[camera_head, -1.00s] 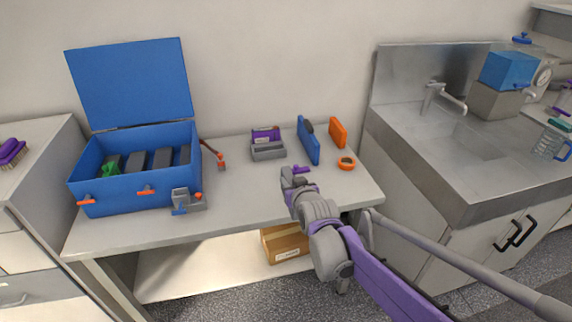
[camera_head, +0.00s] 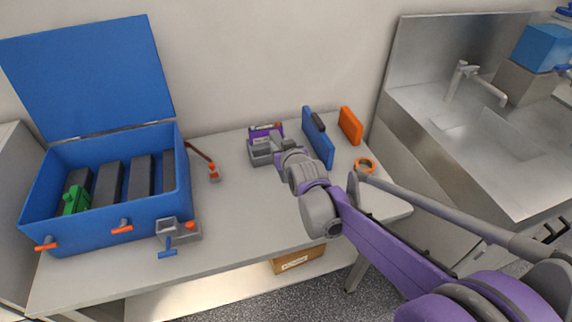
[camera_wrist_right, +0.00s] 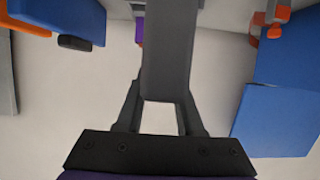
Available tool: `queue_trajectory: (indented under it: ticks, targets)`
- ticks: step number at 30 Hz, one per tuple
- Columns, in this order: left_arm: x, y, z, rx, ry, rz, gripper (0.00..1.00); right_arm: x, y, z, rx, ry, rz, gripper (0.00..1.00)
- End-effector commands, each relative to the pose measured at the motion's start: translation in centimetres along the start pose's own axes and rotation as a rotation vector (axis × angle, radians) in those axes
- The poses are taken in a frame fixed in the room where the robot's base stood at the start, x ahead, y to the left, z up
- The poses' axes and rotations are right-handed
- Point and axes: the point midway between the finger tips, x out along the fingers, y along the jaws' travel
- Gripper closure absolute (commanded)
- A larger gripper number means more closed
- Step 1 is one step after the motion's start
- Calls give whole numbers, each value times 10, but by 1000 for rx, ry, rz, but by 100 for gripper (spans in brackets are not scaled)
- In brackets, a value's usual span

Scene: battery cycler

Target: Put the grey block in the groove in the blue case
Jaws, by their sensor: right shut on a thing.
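The blue case (camera_head: 92,237) stands open at the left of the table with its lid (camera_head: 85,75) upright. Several long dark grey bars (camera_head: 140,177) lie side by side inside, and a green piece (camera_head: 75,200) is at the left; gaps show between the bars, but their floor is hard to see. My right gripper (camera_head: 277,146) is at the grey holder right of the case. In the right wrist view my right gripper (camera_wrist_right: 160,112) is shut on a long grey block (camera_wrist_right: 168,50). The block is hard to tell from the holder in the head view. My left gripper is out of view.
The grey holder (camera_head: 260,157) has a purple box (camera_head: 265,131) behind it. A blue panel (camera_head: 318,140), an orange block (camera_head: 350,126) and an orange ring (camera_head: 365,165) are to the right. A red-tipped tool (camera_head: 207,165) and a grey-blue clamp (camera_head: 185,232) are by the case.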

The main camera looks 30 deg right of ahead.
Motion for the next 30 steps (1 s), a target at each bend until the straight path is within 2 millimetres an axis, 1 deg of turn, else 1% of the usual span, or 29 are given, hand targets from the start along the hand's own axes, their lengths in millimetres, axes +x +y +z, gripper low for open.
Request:
queue_trajectory:
  ticks: [1,3,10,15,18,25,29,30]
  targets:
    - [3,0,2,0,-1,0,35,5,0,12,-1,-1,0,100]
    - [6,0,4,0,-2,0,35,10,0,24,0,0,-1,100]
    - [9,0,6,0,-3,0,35,19,0,46,0,0,0,100]
    - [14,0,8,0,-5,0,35,29,0,68,0,0,0,100]
    - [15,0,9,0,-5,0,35,31,0,74,0,0,0,100]
    - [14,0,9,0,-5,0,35,30,0,74,0,0,0,100]
    - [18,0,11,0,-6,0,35,32,0,77,0,0,0,100]
    - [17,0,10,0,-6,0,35,32,0,77,0,0,0,58]
